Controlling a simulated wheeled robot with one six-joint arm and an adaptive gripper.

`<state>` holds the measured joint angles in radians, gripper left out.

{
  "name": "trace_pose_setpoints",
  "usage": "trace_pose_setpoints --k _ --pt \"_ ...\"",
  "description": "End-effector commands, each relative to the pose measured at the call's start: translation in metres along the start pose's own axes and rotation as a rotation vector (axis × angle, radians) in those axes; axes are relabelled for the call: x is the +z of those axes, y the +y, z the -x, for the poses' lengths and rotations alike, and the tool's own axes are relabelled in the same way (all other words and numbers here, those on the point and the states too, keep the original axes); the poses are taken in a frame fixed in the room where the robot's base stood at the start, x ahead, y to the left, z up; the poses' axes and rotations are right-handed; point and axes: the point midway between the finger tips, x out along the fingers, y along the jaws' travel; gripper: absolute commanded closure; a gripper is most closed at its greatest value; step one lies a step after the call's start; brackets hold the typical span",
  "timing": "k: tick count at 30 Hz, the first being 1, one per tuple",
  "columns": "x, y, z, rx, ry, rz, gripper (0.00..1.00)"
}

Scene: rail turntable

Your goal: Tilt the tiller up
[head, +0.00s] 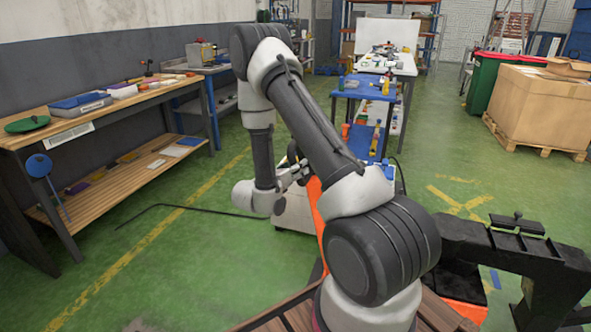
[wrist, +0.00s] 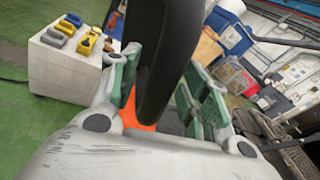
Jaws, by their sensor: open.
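My gripper (head: 296,172) is in the middle of the head view, beside a pale cart (head: 294,212). In the wrist view its green-padded fingers (wrist: 158,95) are apart, so it is open. A dark, tapered shape (wrist: 152,75) with a rounded lower end shows between the fingers. I cannot tell whether it is the tiller or part of my arm, nor whether the fingers touch it. A thin, bent black bar (head: 200,208) runs low over the green floor, left of the cart. I cannot tell for sure which part is the tiller; my arm hides much of this area.
A wooden workbench (head: 100,122) stands along the left wall. A blue-topped trolley (head: 365,90) stands behind my arm. A large cardboard box (head: 540,105) on a pallet is at right. A heavy black frame (head: 505,243) is at the lower right. Open floor lies at left.

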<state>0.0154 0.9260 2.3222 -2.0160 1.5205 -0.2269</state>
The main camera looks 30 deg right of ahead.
Motion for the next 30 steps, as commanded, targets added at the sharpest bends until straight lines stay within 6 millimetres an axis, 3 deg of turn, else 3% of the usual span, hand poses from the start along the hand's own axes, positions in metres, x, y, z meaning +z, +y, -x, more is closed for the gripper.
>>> trace_pose_setpoints --k 5,19,24,30 --pt "0.0 0.001 0.011 0.003 -0.001 0.0 0.54" --pt "0.0 0.001 0.105 0.004 -0.001 0.001 0.54" --pt "0.0 0.0 0.118 0.001 0.0 0.0 0.54" --pt "0.0 0.0 0.12 -0.001 0.0 0.0 0.54"
